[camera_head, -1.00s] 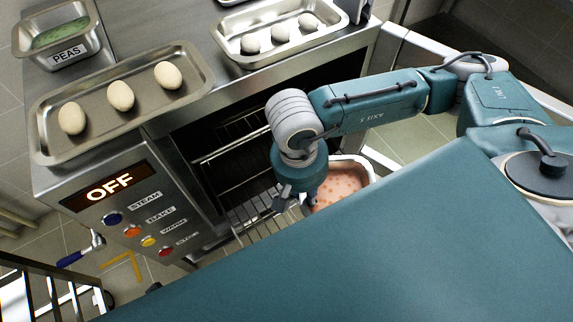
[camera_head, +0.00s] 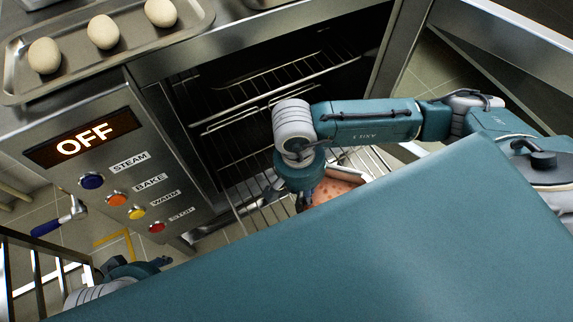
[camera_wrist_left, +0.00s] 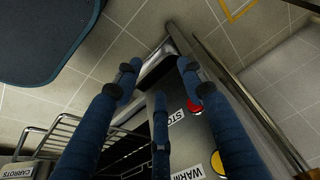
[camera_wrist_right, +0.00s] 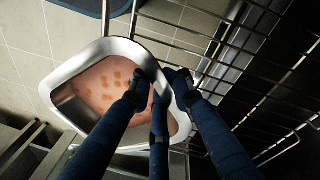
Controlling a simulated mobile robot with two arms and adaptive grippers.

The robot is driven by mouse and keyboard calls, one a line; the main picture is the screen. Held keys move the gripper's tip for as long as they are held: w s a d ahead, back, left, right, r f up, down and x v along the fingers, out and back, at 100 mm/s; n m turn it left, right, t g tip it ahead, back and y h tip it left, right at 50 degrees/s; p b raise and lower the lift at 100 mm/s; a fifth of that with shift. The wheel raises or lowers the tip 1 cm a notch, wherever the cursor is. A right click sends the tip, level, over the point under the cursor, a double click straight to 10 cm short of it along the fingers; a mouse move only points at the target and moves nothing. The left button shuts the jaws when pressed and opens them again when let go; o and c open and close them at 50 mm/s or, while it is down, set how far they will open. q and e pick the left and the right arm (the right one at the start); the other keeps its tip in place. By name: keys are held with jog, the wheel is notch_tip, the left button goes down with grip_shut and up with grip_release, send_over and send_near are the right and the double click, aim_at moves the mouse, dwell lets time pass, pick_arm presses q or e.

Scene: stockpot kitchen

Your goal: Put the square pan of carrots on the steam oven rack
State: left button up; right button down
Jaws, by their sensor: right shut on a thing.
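The square steel pan of carrots (camera_head: 341,186) shows partly in the head view, behind my right gripper and my teal body. In the right wrist view the pan (camera_wrist_right: 85,122) has orange pieces in pinkish liquid. My right gripper (camera_wrist_right: 168,76) is shut on its rim. A CARROTS label (camera_wrist_left: 17,171) shows in the left wrist view. The wire rack (camera_head: 252,212) juts from the open steam oven, close beside the pan; I cannot tell if they touch. My left gripper (camera_wrist_left: 157,85) is open and empty near the oven's control panel.
The control panel (camera_head: 95,170) reads OFF and has several coloured buttons. A tray of pale dough balls (camera_head: 190,30) sits on the oven top. More racks (camera_head: 285,72) are inside the dark oven. A blue-handled tap (camera_head: 62,217) is at left.

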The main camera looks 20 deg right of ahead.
jog(key=w, duration=1)
jog(key=shift+a+b, duration=0.35)
jog(key=shift+a, duration=0.05)
jog(key=shift+w+f+b, duration=0.15)
jog(key=shift+f+b, duration=0.2)
jog(key=shift+f, duration=1.35)
jog(key=shift+f, duration=0.1)
jog(key=c, duration=1.6)
grip_release()
jog(key=shift+o, duration=0.2)
notch_tip(320, 180, up, 8)
jog(key=p, duration=0.1)
jog(key=shift+w+a+f, duration=0.2)
jog(key=shift+w+a, duration=0.05)
jog(key=shift+a, duration=0.15)
